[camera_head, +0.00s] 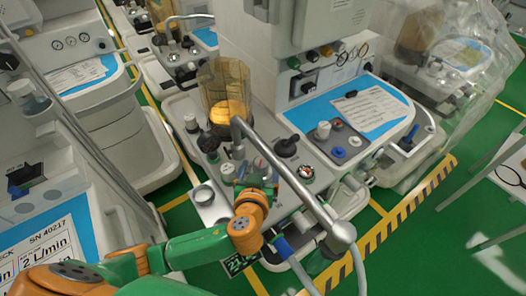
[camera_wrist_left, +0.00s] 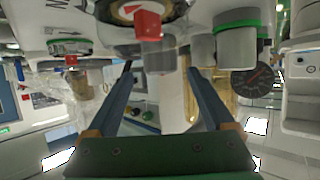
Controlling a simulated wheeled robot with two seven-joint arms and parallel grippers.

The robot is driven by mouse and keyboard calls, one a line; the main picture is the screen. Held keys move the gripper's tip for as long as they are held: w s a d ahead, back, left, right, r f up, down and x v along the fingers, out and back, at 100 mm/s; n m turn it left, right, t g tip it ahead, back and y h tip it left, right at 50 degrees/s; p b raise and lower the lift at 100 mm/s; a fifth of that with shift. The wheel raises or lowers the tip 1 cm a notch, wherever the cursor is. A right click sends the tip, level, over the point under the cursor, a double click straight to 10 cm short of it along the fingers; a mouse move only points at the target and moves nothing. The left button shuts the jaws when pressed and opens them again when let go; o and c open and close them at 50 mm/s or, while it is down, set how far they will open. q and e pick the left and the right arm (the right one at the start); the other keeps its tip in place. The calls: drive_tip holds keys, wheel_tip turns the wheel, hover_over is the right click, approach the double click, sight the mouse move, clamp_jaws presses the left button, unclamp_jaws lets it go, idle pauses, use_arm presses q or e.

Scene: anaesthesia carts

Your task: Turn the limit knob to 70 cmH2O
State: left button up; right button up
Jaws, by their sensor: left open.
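My left gripper (camera_head: 257,168) is over the middle cart's control panel (camera_head: 283,206), partly hidden behind the grey tube. In the left wrist view its two blue fingers (camera_wrist_left: 158,68) stand apart with nothing clamped between them. A pale knob with a red pointer block (camera_wrist_left: 148,25) and grey cylinders sit just beyond the fingertips. A second red-marked knob (camera_wrist_left: 70,48) is farther left. In the head view a round dial with red and white marks (camera_head: 306,172) sits right of the gripper. I cannot read any scale or tell which knob is the limit knob. My right gripper is not in view.
A thick grey tube (camera_head: 292,180) slants across the panel close to my gripper. An amber canister (camera_head: 226,100) stands behind it. A black knob (camera_head: 286,147) and a tray with small knobs (camera_head: 338,140) are nearby. Neighbouring carts flank both sides; green floor shows at right.

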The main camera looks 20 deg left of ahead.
sight(260, 164)
use_arm(q)
drive_tip(key=shift+w+a+f, duration=0.15)
drive_tip(key=shift+w, duration=0.35)
drive_tip(key=shift+w+f, duration=0.2)
drive_tip(key=shift+w, duration=0.1)
drive_tip(key=shift+w+a+f, duration=0.15)
drive_tip(key=shift+w+f, duration=0.05)
drive_tip(key=shift+w, duration=0.2)
drive_tip(key=shift+w+f, duration=0.25)
drive_tip(key=shift+w, duration=0.15)
drive_tip(key=shift+s+r, duration=0.1)
drive_tip(key=shift+s, duration=0.05)
drive_tip(key=c, duration=1.4)
drive_tip(key=shift+o, duration=0.2)
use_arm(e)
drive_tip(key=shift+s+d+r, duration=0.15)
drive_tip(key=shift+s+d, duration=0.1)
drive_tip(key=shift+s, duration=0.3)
